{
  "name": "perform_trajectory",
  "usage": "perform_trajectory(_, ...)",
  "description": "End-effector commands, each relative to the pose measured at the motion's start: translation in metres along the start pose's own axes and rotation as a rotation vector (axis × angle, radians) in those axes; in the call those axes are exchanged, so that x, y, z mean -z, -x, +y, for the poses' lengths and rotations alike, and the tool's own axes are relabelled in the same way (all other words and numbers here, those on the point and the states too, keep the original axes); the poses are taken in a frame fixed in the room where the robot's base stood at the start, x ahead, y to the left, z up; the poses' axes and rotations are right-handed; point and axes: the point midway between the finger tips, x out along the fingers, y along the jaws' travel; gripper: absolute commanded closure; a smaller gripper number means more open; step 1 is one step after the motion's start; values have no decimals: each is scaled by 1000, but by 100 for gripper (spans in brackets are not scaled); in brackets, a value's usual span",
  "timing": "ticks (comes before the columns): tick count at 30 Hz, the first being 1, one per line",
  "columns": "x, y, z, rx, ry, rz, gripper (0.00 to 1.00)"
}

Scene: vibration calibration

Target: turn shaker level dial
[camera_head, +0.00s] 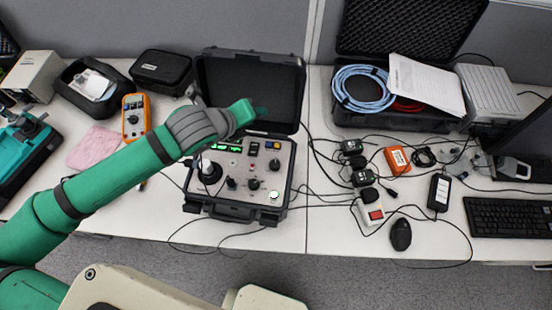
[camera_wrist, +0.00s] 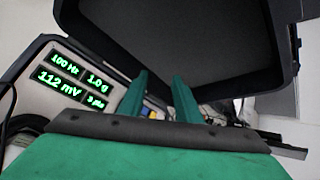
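The shaker calibrator is an open black case with a light grey panel (camera_head: 262,150). Its lid (camera_head: 225,75) stands raised at the back. The panel carries lit green displays, which also show in the wrist view (camera_wrist: 75,75), reading 100 Hz, 1.0 g and 112 mV. Black knobs sit on the panel, one at front centre (camera_head: 254,184) and one at right (camera_head: 274,164); I cannot read which is the shaker level dial. My gripper (camera_head: 250,108) is above the back of the case, in front of the lid. In the wrist view its fingers (camera_wrist: 160,92) are apart with nothing between them.
Left are an orange multimeter (camera_head: 133,117), a pink cloth (camera_head: 93,148) and black cases. Right are cables, small boxes, a red-switched power strip (camera_head: 372,213), a mouse (camera_head: 401,234) and a keyboard (camera_head: 510,217). The white table (camera_head: 330,230) is bare along parts of its front.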

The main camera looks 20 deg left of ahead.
Motion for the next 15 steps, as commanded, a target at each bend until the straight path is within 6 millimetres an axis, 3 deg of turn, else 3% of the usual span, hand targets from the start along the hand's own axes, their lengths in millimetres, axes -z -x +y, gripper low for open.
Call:
perform_trajectory(5,26,4,-25,-182,-104,194,69)
perform_trajectory(10,55,33,-42,-334,-251,402,69)
perform_trajectory(15,72,66,-51,-434,-392,559,69)
